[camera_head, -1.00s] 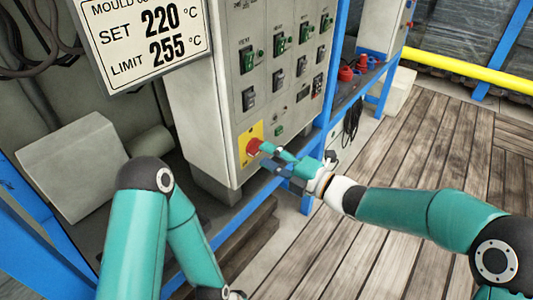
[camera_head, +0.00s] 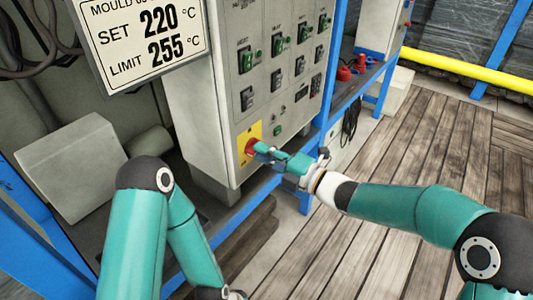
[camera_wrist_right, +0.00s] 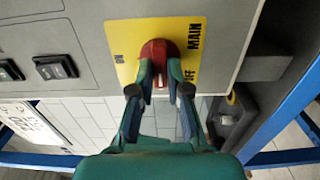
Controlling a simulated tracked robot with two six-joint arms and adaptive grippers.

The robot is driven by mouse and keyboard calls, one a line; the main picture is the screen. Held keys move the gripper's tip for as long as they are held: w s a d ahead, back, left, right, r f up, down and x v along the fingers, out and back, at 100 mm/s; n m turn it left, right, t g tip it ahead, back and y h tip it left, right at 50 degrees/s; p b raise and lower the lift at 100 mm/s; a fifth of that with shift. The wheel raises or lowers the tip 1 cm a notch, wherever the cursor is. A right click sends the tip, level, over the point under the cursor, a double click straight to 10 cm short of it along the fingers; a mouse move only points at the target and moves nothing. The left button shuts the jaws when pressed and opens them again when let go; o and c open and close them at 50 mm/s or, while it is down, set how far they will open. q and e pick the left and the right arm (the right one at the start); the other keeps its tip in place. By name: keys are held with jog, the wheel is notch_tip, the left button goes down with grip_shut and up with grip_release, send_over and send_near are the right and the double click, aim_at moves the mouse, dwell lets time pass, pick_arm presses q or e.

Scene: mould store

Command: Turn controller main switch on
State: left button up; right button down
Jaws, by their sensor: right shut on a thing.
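The main switch is a red rotary knob (camera_head: 251,147) on a yellow plate (camera_head: 240,155), low on the front of the grey controller cabinet. In the right wrist view the knob (camera_wrist_right: 160,52) sits on the yellow plate (camera_wrist_right: 127,70), marked ON on the left, MAIN on the right and OFF lower right. A pale mark on the knob faces down in that picture, between the fingers. My right gripper (camera_wrist_right: 160,82) is shut on the knob, one finger on each side; it also shows in the head view (camera_head: 262,151). My left gripper is out of view; its arm bends down at lower left.
The cabinet front (camera_head: 215,110) holds several black and green switches above the knob. A temperature sign (camera_head: 145,40) hangs at upper left. A blue frame (camera_head: 327,90) stands right of the cabinet. The wooden floor (camera_head: 440,150) at right is open.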

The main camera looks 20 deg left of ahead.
jog(key=shift+a+m, duration=0.2)
jog(key=shift+m, duration=0.1)
jog(key=m+p, duration=0.2)
jog(key=m, duration=0.3)
jog(key=m+p, duration=0.2)
jog(key=m, duration=0.4)
jog(key=m+p, duration=0.2)
jog(key=m, duration=0.4)
jog(key=shift+s+a+f, duration=0.1)
jog(key=shift+s+f, duration=0.05)
jog(key=shift+f, duration=0.15)
dwell(0.4)
jog(key=c, duration=1.2)
grip_release()
jog(key=shift+a, duration=0.1)
jog(key=shift+o, duration=0.3)
jog(key=shift+r, duration=0.1)
jog(key=shift+d+m, duration=0.2)
jog(key=shift+m, duration=0.1)
jog(key=v, duration=1.1)
jog(key=shift+d, duration=0.45)
